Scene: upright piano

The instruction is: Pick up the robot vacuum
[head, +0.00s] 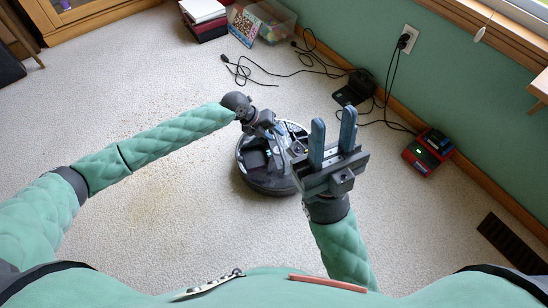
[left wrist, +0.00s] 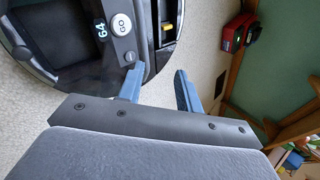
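The robot vacuum (head: 262,182) is a round, dark disc flat on the carpet in the head view. In the left wrist view its top (left wrist: 70,75) shows a white GO button and a display reading 64. My left gripper (head: 284,148) is over the vacuum's right part. The left wrist view shows its blue fingers (left wrist: 158,85) apart, one at the vacuum's edge and the other over carpet, with nothing clearly between them. My right gripper (head: 333,124) is open and empty, its blue fingers pointing up the picture, and it hides the vacuum's right side.
A black dock (head: 354,88) with cables stands by the green wall. A red device (head: 427,152) lies at the right, near a floor vent (head: 511,241). Books (head: 205,18) and a clear bin (head: 265,20) stand at the back. The carpet left of the vacuum is clear apart from brown crumbs.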

